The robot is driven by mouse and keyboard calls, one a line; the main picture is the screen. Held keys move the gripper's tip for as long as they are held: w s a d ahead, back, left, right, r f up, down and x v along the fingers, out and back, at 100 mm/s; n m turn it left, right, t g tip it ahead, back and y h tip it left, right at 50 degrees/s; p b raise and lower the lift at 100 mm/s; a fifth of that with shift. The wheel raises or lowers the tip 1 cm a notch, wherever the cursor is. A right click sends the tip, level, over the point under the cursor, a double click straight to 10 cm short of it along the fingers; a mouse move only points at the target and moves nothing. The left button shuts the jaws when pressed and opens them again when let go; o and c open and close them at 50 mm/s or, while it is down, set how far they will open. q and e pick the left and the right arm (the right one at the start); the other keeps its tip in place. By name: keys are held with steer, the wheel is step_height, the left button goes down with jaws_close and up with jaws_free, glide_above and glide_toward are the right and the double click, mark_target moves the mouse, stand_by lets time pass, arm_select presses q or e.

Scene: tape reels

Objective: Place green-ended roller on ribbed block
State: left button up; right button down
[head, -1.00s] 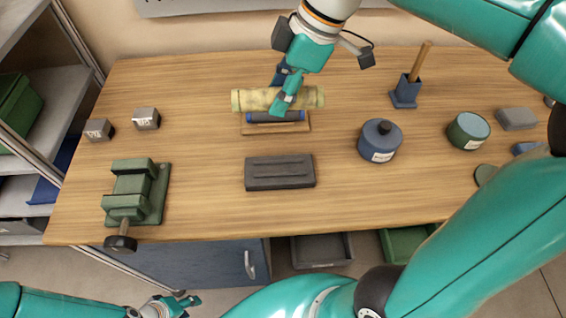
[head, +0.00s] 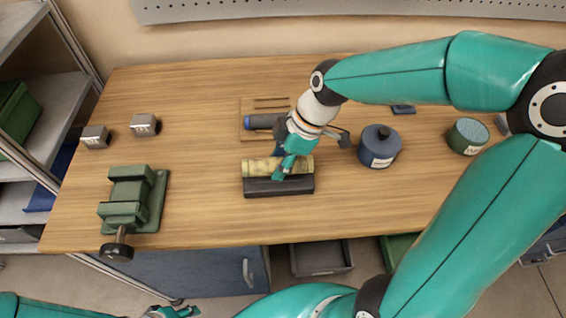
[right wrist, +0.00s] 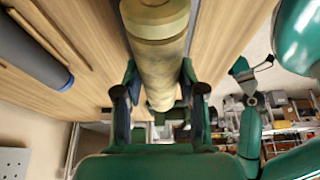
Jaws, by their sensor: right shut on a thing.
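The green-ended roller (head: 255,166), a mottled yellow-olive cylinder, lies crosswise in my right gripper (head: 285,170). The fingers are shut around its middle, and it also shows between them in the right wrist view (right wrist: 160,55). The dark grey ribbed block (head: 280,188) is directly below the roller in the head view. The roller covers the block's back part. I cannot tell whether roller and block touch. My left gripper (head: 176,312) is at the bottom edge, off the table, too small and cut off to read.
A blue-ended dark roller (head: 262,121) lies on a wooden board (head: 270,100) behind the block. A blue lidded pot (head: 379,147) stands to the right, a green vise (head: 130,200) to the left. Two small metal blocks (head: 145,125) sit at the back left.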

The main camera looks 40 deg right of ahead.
steer(key=shift+f, duration=0.9)
steer(key=c, duration=0.7)
jaws_free()
steer(key=shift+r, duration=0.15)
steer(key=v, duration=1.1)
steer(key=shift+s+d+r, duration=0.1)
steer(key=shift+d+r, duration=0.1)
steer(key=shift+r, duration=0.15)
